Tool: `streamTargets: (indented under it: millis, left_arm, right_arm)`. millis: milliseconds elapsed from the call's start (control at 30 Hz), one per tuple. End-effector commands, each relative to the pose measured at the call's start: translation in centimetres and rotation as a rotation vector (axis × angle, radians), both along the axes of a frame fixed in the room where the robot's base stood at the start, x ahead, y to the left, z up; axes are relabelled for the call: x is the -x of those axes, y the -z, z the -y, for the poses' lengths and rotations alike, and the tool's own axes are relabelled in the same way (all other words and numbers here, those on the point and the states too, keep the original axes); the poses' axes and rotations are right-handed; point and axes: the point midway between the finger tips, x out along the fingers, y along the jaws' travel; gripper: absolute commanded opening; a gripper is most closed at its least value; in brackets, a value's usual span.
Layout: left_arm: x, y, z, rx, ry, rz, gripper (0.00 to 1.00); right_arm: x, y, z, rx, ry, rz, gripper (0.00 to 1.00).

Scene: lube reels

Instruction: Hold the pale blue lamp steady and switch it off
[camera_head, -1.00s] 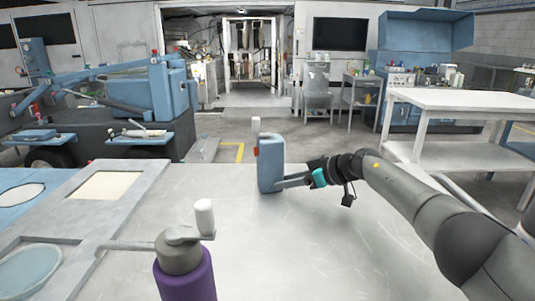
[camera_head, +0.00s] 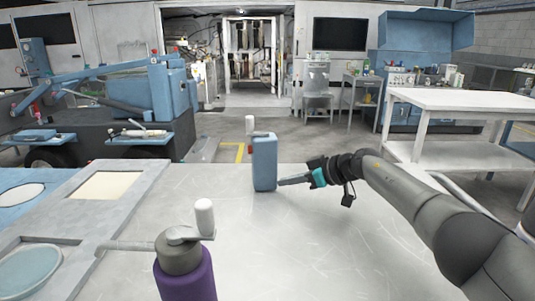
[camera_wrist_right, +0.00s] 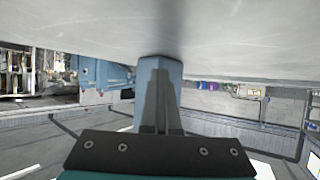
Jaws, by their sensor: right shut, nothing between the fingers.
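In the right wrist view, the closed fingers (camera_wrist_right: 160,82) overlap the lamp's pale blue face (camera_wrist_right: 160,62). The lamp's far side is hidden. My left gripper is not in view.
A purple bottle (camera_head: 187,278) with a grey cap, white knob and side spout stands at the near edge. A grey frame (camera_head: 60,225) with openings lies at left. The table's middle and right (camera_head: 300,240) are bare. A white table (camera_head: 460,102) stands behind at right.

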Motion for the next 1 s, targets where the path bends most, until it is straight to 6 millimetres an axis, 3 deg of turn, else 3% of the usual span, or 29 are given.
streamTargets:
  millis: [100, 1000]
  left_arm:
    - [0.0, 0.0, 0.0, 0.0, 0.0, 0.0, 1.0]
    - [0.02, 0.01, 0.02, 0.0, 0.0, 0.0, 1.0]
  right_arm:
    - [0.0, 0.01, 0.0, 0.0, 0.0, 0.0, 0.02]
    - [-0.01, 0.0, 0.02, 0.0, 0.0, 0.0, 1.0]
